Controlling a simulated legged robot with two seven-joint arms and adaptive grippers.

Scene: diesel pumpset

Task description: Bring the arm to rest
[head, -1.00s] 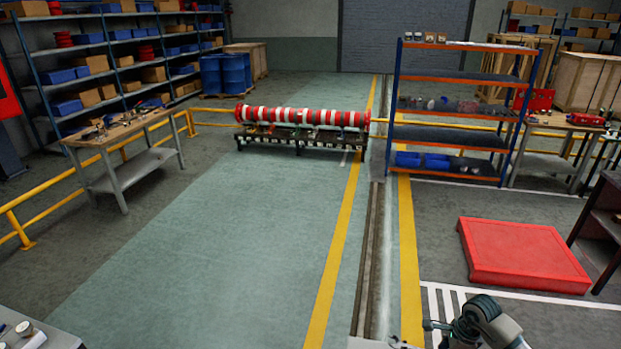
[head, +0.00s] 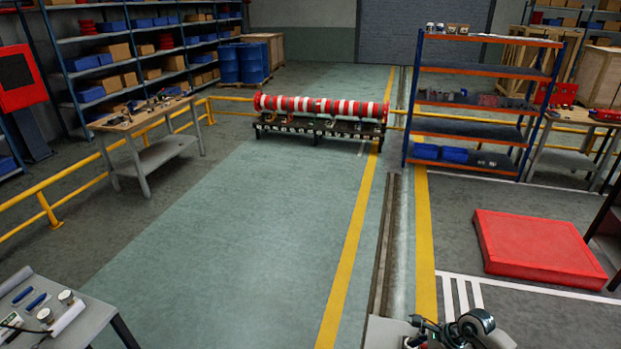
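My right arm shows only at the bottom edge of the head view, right of centre, as a grey rounded joint with dark parts at its left end. Those dark parts look like my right gripper (head: 431,328), low over or beside a pale surface (head: 385,334). Its fingers are too small and cut off to tell whether they are open or shut, or whether they hold anything. My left arm and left gripper are not in view.
A grey table (head: 90,322) with blue tools and small tins is at the bottom left. A red platform (head: 535,248) lies at right. A blue-orange shelf (head: 470,69) and a red-white striped roller (head: 322,106) stand farther back. The green floor (head: 230,230) is clear.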

